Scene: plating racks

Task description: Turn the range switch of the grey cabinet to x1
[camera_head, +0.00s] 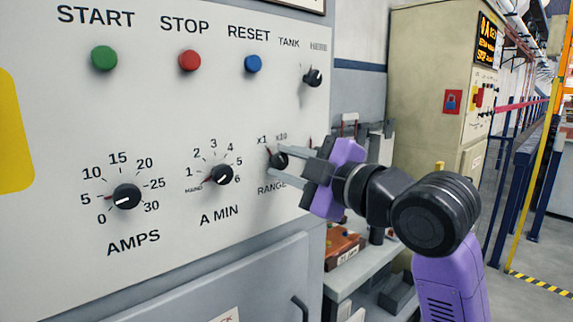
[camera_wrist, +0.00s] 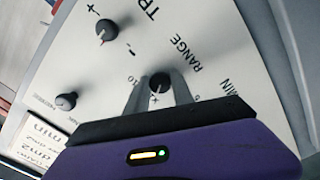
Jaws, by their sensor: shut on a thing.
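The grey cabinet (camera_head: 226,110) fills the left of the head view. Its range switch (camera_head: 279,159) is a small black knob above the RANGE label, with x1 at its upper left and x10 above it. A red mark beside the knob points up and left, roughly toward x1. My gripper (camera_head: 277,163) is shut on the knob, one finger on each side. In the wrist view the knob (camera_wrist: 160,82) sits between the fingertips with a small pale mark on its face. The fingers hide part of the scale there, so the exact setting is unclear.
The A MIN knob (camera_head: 222,174) is just left of my gripper, and the TANK switch (camera_head: 313,77) is above it. The AMPS knob (camera_head: 126,197) is farther left. A bench (camera_head: 365,262) stands below my wrist. A beige cabinet (camera_head: 425,90) stands behind.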

